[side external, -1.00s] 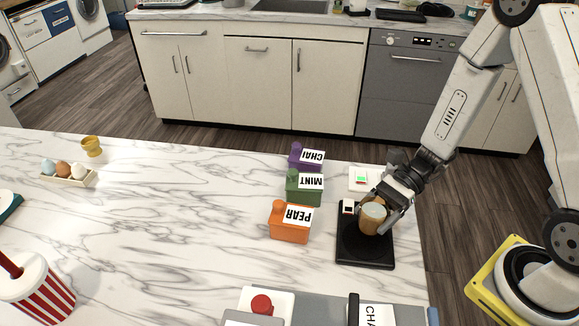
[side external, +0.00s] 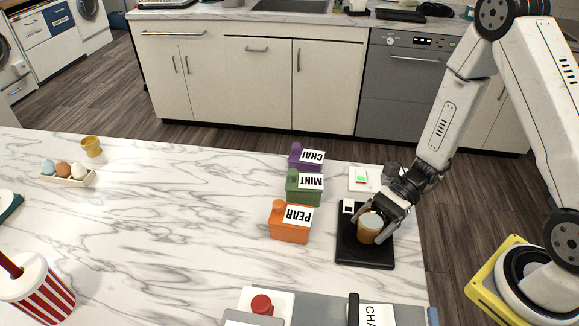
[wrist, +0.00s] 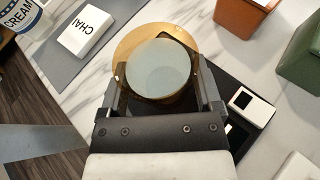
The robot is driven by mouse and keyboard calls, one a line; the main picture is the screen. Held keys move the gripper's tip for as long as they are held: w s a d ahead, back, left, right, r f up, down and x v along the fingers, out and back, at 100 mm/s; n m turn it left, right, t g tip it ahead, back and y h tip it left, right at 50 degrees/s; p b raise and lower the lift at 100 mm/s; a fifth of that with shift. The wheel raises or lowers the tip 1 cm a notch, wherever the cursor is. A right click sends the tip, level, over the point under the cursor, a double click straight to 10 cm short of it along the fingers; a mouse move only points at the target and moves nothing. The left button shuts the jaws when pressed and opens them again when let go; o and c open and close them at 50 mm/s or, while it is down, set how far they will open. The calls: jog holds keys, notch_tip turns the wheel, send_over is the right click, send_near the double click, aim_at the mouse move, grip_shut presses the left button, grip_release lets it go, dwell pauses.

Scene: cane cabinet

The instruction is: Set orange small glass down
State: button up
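The orange small glass (side external: 368,230) is amber with a pale round top. It is upright over the black pad (side external: 350,256) at the right of the counter. My gripper (side external: 373,224) reaches down from the upper right with a finger on each side of the glass. In the wrist view my gripper (wrist: 160,72) is closed around the glass (wrist: 128,52), and the pale disc fills much of its opening. The glass's base looks at or very near the pad; I cannot tell whether it touches.
A grey mat (side external: 405,315) lies in front. The counter further left is mostly clear.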

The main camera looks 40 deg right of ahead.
jog(key=shift+o, duration=0.6)
jog(key=shift+r, duration=0.1)
jog(key=shift+d+r, duration=0.1)
jog(key=v, duration=1.1)
jog(key=shift+d, duration=0.4)
jog(key=shift+r, duration=0.1)
